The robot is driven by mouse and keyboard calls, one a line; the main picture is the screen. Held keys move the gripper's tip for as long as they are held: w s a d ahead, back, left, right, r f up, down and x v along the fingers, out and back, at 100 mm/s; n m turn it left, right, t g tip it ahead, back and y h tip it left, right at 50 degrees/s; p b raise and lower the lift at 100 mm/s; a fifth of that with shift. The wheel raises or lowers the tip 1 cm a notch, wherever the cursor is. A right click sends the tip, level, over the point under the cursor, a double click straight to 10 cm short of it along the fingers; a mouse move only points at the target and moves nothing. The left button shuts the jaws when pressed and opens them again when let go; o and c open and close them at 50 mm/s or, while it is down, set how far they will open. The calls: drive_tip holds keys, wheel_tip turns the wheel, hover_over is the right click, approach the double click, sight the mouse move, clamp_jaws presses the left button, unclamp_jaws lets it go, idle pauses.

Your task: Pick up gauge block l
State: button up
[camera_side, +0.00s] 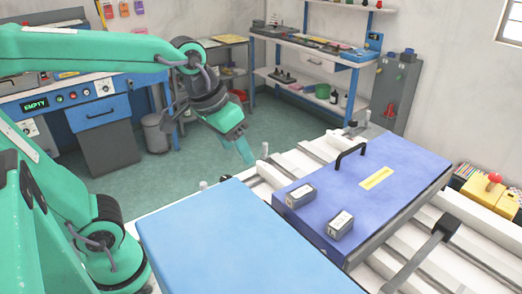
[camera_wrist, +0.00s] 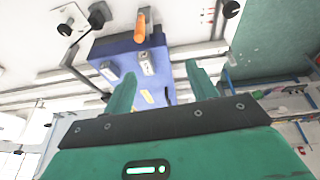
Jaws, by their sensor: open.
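The label letters are too small to tell which is l. My gripper (camera_side: 245,150) is open and empty, up and left of the plate, apart from both blocks; its fingers also show in the wrist view (camera_wrist: 161,72).
A black handle (camera_side: 350,158) arches above the plate near its far left edge, and a yellow label (camera_side: 376,177) lies on it. A light blue panel (camera_side: 235,240) is in front. White rails and clamps (camera_side: 440,235) run beside the plate. Workbenches stand behind.

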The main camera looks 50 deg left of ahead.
drive_tip(key=w+d+f+g, duration=0.1)
drive_tip(key=w+d+g, duration=0.1)
drive_tip(key=w+d, duration=0.7)
drive_tip(key=n+g, duration=0.1)
drive_tip(key=g, duration=0.1)
hover_over(341, 220)
drive_tip(key=shift+y, duration=0.3)
drive_tip(key=f, duration=0.5)
drive_tip(key=shift+s+a+f, duration=0.2)
drive_tip(key=shift+f, duration=0.05)
drive_tip(key=shift+w+d+f, duration=0.1)
drive_tip(key=shift+d+f, duration=0.1)
drive_tip(key=shift+d, duration=0.1)
drive_tip(key=shift+f, duration=0.1)
drive_tip(key=shift+f, duration=1.2)
drive_tip(key=shift+f, duration=0.15)
drive_tip(key=shift+w+a+f, duration=0.1)
drive_tip(key=shift+w+f, duration=0.05)
drive_tip(key=shift+f, duration=2.3)
drive_tip(key=shift+c, duration=0.5)
